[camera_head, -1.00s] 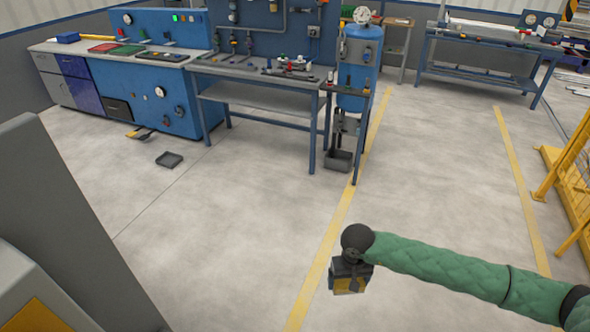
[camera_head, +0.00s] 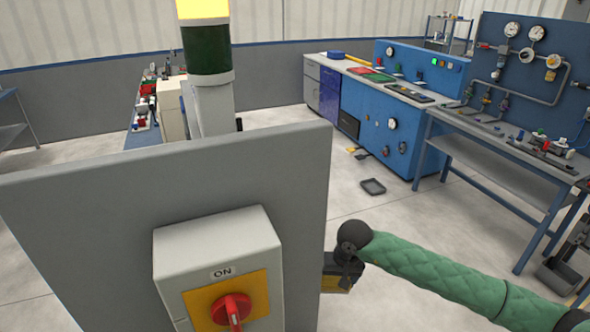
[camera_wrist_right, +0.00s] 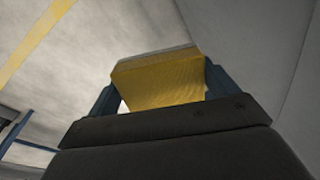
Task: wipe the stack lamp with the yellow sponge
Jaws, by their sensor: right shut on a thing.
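The stack lamp (camera_head: 207,50) stands upright behind the grey panel at the upper left of the head view. A lit yellow section sits above a dark green one, and its top is cut off by the frame. My right gripper (camera_head: 338,284) is beside the right edge of the panel, well below and to the right of the lamp. It is shut on the yellow sponge (camera_wrist_right: 160,82), which shows between its two blue fingers in the right wrist view. In the head view only a small yellow part of the sponge shows. My left gripper is not in view.
The large grey panel (camera_head: 85,215) fills the lower left, with a switch box (camera_head: 215,245) and red knob (camera_head: 231,310) on its front. Blue workbenches (camera_head: 500,150) stand at the right. Open floor lies between, with a dark tray (camera_head: 373,187) on it.

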